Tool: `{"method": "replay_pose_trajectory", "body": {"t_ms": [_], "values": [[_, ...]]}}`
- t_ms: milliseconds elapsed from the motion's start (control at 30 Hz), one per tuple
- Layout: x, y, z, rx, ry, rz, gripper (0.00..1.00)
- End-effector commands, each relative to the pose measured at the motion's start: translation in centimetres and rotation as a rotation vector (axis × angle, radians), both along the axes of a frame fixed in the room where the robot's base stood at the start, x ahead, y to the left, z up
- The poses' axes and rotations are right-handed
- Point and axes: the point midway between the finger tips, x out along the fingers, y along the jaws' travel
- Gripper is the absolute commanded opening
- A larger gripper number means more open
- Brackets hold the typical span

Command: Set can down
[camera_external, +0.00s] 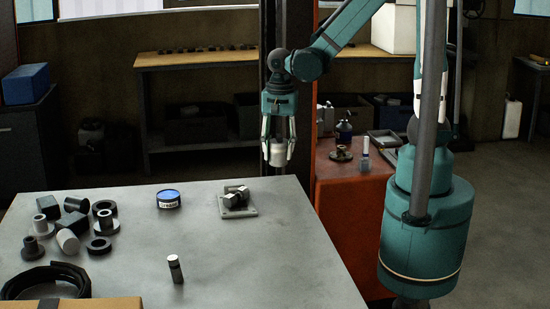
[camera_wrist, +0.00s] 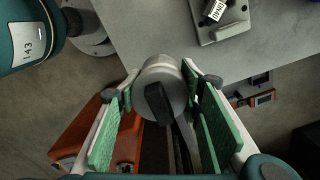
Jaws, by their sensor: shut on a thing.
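My gripper (camera_external: 278,150) hangs pointing down and is shut on a pale grey can (camera_external: 278,157). In the wrist view the can (camera_wrist: 158,72) sits between the fingertips, with a dark shape across its near face. The green finger pads (camera_wrist: 215,130) flank it. The can is held in the air. In the external view it appears above the far edge of the grey table (camera_external: 120,252); in the wrist view it overlaps the table's corner. Its underside is hidden in the wrist view.
A square plate with dark blocks (camera_external: 252,212) lies near the table's far right corner. A blue tin (camera_external: 168,199) and a small upright bottle (camera_external: 175,268) stand on the table. Several dark parts crowd its left. An orange cabinet (camera_external: 345,205) stands right. The table's middle and right are mostly clear.

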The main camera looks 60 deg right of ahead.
Motion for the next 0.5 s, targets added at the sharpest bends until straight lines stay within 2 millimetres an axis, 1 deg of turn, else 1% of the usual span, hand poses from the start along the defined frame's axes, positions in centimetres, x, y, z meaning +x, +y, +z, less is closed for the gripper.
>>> {"method": "replay_pose_trajectory", "body": {"t_ms": [33,200,333,500], "values": [[0.0,-0.9,0.0,0.000,-0.001,-0.004,0.19],[-0.2,-2.7,0.0,0.001,-0.002,0.001,0.19],[-0.3,-3.5,0.0,0.001,-0.002,0.002,0.19],[-0.3,-3.8,0.0,0.001,-0.003,0.005,0.19]]}}
